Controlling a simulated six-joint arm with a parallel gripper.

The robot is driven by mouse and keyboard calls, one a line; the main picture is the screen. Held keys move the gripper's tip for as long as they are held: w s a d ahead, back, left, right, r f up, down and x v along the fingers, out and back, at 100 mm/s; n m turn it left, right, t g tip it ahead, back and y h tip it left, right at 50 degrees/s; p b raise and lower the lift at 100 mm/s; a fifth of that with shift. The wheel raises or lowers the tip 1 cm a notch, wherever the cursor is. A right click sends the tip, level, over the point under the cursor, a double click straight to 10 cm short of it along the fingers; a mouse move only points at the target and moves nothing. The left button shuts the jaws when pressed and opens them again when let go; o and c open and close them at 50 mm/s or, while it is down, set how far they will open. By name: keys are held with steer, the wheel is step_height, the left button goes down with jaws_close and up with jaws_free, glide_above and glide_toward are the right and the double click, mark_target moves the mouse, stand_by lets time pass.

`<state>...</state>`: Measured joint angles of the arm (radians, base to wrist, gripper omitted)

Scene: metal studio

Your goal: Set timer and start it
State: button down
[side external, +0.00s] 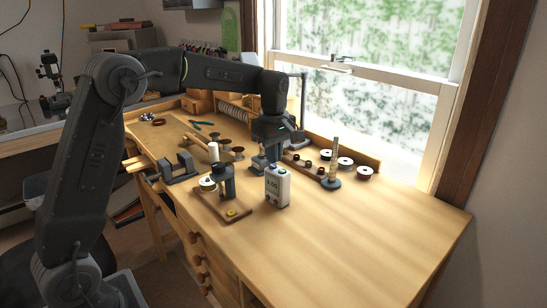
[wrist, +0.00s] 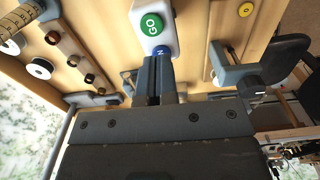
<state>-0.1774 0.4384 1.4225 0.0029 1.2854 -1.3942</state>
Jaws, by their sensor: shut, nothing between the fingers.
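The timer (side external: 278,188) is a white upright box with a small display on its front, standing on the bench; its digits are too small to read surely. In the wrist view its white top (wrist: 136,14) carries a round green GO button (wrist: 151,24) and a blue button (wrist: 161,50), partly hidden by my fingers. My gripper (wrist: 157,62) is shut and empty, its tips at the blue button. I cannot tell whether they touch it. In the side view my gripper (side external: 271,159) points down just behind the timer's top.
A dark stand on a wooden board (side external: 232,213) is close left of the timer. A grey vise-like block (side external: 180,171) is farther left. The front right bench is clear.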

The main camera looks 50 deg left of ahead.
mark_target(273, 166)
steer(key=shift+f, duration=0.55)
steer(key=shift+s+f, duration=0.1)
steer(key=shift+f, duration=0.95)
step_height(273, 166, up, 16)
steer(key=shift+w+f, duration=0.2)
steer(key=d, duration=0.3)
steer(key=shift+w+d+r, duration=0.1)
steer(key=shift+r, duration=0.15)
